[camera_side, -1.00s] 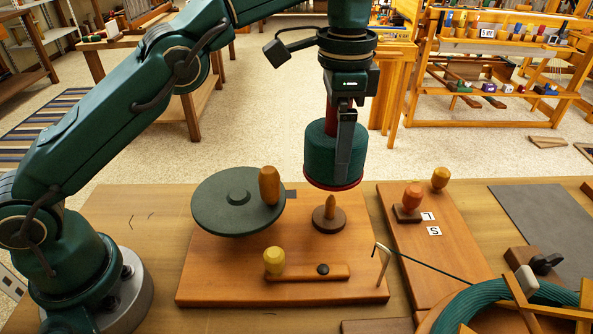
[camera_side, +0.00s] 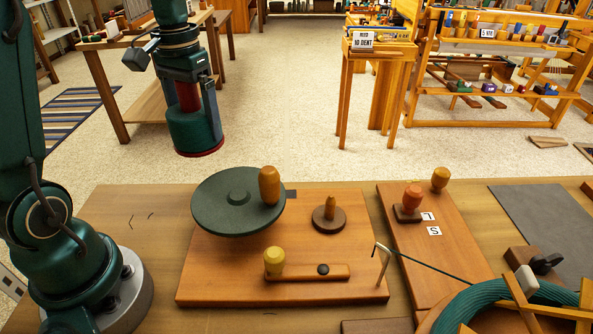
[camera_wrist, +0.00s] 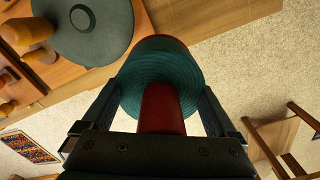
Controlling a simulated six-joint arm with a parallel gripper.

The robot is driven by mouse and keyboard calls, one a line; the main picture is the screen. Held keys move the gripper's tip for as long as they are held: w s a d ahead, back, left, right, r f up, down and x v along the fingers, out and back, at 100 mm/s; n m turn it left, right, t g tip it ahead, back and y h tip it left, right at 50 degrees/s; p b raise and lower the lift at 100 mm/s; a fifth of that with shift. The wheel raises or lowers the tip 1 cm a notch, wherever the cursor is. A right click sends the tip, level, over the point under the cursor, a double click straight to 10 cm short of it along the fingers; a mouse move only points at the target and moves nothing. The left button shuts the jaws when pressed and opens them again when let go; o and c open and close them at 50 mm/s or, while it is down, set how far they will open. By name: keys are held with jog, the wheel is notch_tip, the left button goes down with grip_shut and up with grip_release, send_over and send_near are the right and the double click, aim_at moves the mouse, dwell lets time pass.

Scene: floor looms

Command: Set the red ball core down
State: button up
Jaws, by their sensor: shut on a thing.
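My gripper (camera_side: 200,103) is shut on the red ball core (camera_side: 187,97), which is wound with dark teal yarn (camera_side: 192,134). A red rim shows at the bottom of the winding. The core hangs upright in the air, beyond the far left edge of the table, with floor behind it. In the wrist view the red core (camera_wrist: 161,108) runs down from the teal winding (camera_wrist: 163,62), with a jaw finger on each side. The wooden peg stand (camera_side: 329,217) on the orange board is empty.
A teal disc with a wooden handle (camera_side: 238,200) and a yellow-knobbed crank (camera_side: 275,261) share the board. A side board (camera_side: 440,255) carries two knobs and the labels L and S.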

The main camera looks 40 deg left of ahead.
aim_at(161, 213)
jog(key=s+a+f+n, duration=0.1)
jog(key=s+f+n, duration=0.1)
jog(key=s, duration=0.3)
jog(key=s+a+f+n, duration=0.1)
jog(key=s+n, duration=0.2)
jog(key=s, duration=0.2)
jog(key=shift+s+f+n, duration=0.3)
jog(key=shift+f+n, duration=0.05)
jog(key=shift+n, duration=0.05)
jog(key=shift+f, duration=4)
jog(key=shift+s+f, duration=0.1)
jog(key=shift+f, duration=0.05)
jog(key=o, duration=1.2)
jog(key=shift+o, duration=0.2)
